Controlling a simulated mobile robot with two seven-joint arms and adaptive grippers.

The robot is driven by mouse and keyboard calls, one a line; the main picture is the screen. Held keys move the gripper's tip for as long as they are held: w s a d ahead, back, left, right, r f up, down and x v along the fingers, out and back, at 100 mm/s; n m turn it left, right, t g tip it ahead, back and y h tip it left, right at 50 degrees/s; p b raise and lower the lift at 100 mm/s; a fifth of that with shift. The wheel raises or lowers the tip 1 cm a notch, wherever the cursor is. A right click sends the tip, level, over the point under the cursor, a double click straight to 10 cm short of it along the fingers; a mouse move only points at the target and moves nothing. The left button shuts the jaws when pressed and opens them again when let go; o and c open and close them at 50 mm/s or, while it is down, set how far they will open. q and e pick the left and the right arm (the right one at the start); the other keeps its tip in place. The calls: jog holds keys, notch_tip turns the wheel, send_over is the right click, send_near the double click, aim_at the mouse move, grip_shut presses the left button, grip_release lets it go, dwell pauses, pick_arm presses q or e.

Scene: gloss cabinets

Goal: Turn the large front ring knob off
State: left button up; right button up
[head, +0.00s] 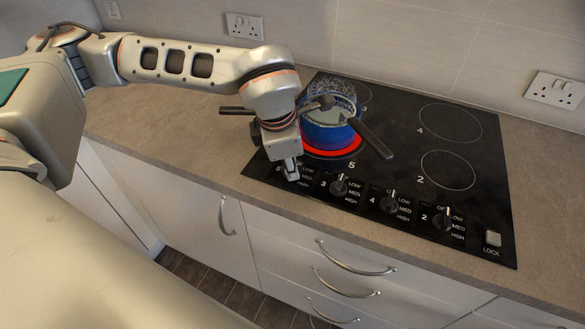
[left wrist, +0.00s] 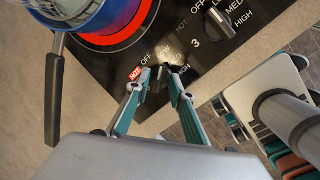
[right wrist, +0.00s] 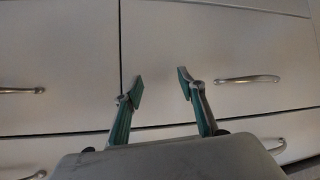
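The black hob (head: 400,140) has a row of knobs on its front edge. Its front left ring (head: 335,153), labelled 5, glows red under a blue pot (head: 325,130). The left wrist view also shows this red ring (left wrist: 125,35). My left gripper (head: 291,172) points down at the leftmost knob and hides it in the head view. In the left wrist view, its fingertips (left wrist: 158,78) are apart around the knob's place, beside a red HOT mark (left wrist: 136,72). Whether they touch the knob is unclear. My right gripper (right wrist: 160,88) is open and empty before the drawers.
A second pan with dark handle (head: 372,138) sits at the blue pot. Another handle (head: 237,110) sticks out left. Knobs 3 (head: 338,187), 4 (head: 388,202) and 2 (head: 442,220) stand to the right. Drawer handles (head: 355,262) project below the worktop (head: 190,150).

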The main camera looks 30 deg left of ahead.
pick_arm(q)
jog(key=shift+f, duration=0.15)
jog(key=shift+c, duration=0.2)
jog(key=c, duration=0.4)
